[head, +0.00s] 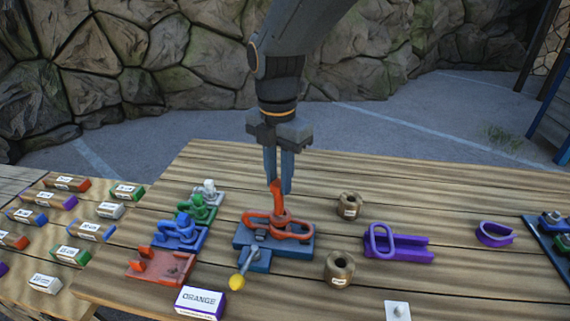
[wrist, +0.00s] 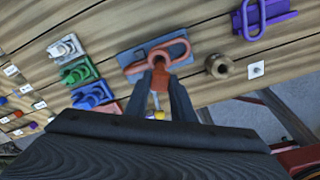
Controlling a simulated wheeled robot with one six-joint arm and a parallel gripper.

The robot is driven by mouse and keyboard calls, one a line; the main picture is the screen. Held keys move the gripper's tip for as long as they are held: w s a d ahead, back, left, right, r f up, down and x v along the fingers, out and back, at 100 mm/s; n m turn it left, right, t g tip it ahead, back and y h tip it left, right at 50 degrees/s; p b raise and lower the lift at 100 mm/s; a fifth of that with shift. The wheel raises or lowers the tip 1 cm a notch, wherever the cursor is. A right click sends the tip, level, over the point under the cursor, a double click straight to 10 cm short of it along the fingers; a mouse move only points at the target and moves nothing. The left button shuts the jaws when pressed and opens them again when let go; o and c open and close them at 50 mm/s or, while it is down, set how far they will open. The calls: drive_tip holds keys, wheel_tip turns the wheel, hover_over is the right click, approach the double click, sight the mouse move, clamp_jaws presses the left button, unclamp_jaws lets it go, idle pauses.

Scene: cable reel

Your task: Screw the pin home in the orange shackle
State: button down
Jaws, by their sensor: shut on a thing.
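The orange shackle (head: 300,234) lies on a blue block (head: 301,249) near the middle of the table. It also shows in the wrist view (wrist: 178,49). My gripper (head: 278,188) points down from above and is shut on an orange piece, seemingly the pin (head: 278,204), which stands upright at the shackle. In the wrist view the pin (wrist: 160,76) is between my fingertips, its far end against the shackle. How deep the pin sits, and its thread, cannot be made out.
A yellow-knobbed lever (head: 237,282) projects from the block's front. An empty orange holder (head: 160,267) and blue (head: 180,235), green and white shackles stand left. Brown spools (head: 349,206) and a purple holder (head: 398,246) are right.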

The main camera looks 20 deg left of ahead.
sight(280, 198)
drive_tip(key=shift+w, duration=0.35)
drive_tip(key=shift+f, duration=0.2)
drive_tip(key=shift+f+b, duration=1.85)
drive_tip(key=shift+f, duration=0.3)
drive_tip(key=shift+f, duration=1)
